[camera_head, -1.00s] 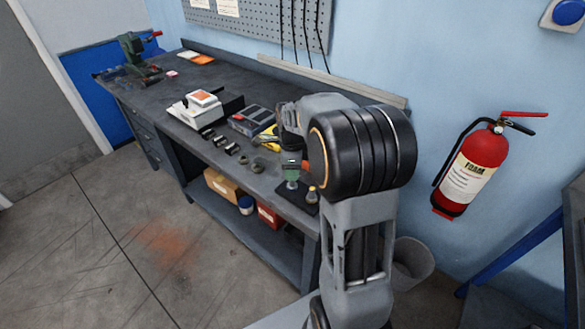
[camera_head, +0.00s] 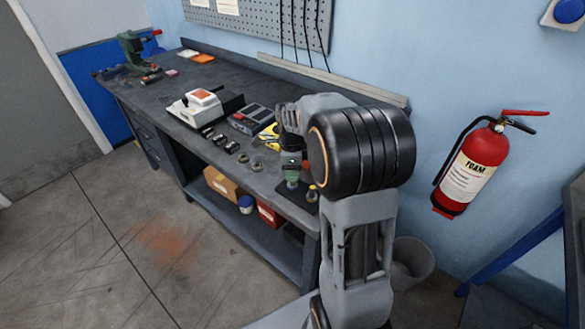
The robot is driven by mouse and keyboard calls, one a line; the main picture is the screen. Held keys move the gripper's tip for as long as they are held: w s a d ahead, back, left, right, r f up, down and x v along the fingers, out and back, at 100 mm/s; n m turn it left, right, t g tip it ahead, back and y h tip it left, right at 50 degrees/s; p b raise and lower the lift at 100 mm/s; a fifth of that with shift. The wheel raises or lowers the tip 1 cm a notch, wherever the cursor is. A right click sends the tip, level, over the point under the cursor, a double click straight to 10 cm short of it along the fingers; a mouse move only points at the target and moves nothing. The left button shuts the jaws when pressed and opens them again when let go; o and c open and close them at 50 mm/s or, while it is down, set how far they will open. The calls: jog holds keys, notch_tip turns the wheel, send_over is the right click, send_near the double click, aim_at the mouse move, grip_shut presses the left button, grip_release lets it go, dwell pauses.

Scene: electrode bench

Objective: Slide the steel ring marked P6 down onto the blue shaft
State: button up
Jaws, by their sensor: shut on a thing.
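My gripper (camera_head: 291,172) is at the front right of the bench, pointing down, partly covered by my own arm. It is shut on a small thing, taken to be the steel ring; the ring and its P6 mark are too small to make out. Directly below it, a small bluish upright piece (camera_head: 292,185), which looks like the blue shaft, stands on a dark pad (camera_head: 284,188). I cannot tell whether the ring is above the shaft's top or around it. Small dark ring-like pieces (camera_head: 257,166) lie on the bench to the left.
A small yellow-topped piece (camera_head: 312,192) stands close right of the shaft. Several short black cylinders (camera_head: 220,139) lie in a row to the left. A grey box (camera_head: 251,119) and a white device (camera_head: 195,108) stand behind them.

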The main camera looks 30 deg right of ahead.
jog(key=shift+f+b, duration=0.5)
jog(key=shift+f, duration=0.4)
jog(key=o, duration=1.5)
jog(key=shift+o, duration=0.2)
jog(key=shift+r, duration=0.1)
jog(key=shift+r+p, duration=2.9)
jog(key=shift+r, duration=0.6)
